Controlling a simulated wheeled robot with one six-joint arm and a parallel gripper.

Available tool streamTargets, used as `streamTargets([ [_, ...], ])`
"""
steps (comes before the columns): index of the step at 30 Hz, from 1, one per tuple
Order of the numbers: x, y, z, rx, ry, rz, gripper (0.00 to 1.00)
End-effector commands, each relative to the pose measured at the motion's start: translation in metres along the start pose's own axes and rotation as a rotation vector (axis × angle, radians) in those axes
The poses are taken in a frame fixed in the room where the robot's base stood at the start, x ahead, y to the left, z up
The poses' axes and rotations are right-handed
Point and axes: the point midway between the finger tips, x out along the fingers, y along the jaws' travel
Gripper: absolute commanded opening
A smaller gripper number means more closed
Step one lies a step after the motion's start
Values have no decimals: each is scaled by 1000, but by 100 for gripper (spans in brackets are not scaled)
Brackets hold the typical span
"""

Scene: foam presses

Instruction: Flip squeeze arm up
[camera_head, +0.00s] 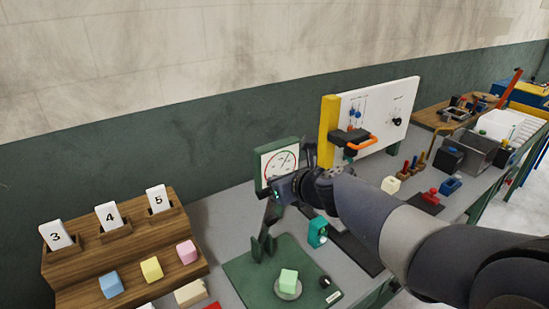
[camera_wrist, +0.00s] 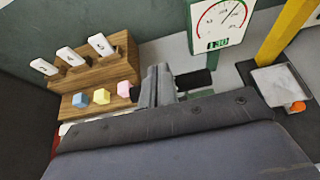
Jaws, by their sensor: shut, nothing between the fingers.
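The green foam press (camera_head: 250,275) stands on the bench, with a pale green foam block (camera_head: 289,281) on its round plate. A dark bar (camera_head: 269,218) rises steeply from the green bracket (camera_head: 263,247) at the back left of the base; it looks like the squeeze arm. My gripper (camera_head: 270,190) is near the bar's upper end, in front of the dial gauge (camera_head: 281,160); I cannot tell if they touch. In the wrist view its fingers (camera_wrist: 157,85) are together, holding nothing, below left of the dial (camera_wrist: 220,22). My wrist hides part of the press there.
A wooden stand (camera_head: 125,250) with numbered cards and coloured foam blocks is at the left. A teal device (camera_head: 318,232) sits beside the press. A white panel (camera_head: 375,115) on a yellow post stands behind to the right. Several small tools lie along the right bench.

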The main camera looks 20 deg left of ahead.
Motion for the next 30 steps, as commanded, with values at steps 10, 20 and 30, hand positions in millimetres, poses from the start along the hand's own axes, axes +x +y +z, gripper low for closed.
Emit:
streamTargets([
  [10, -16, -2, 42, -3, -2, 2, 0],
  [20, -31, -2, 83, -2, -1, 2, 0],
  [30, -34, -2, 92, -1, 2, 1, 0],
])
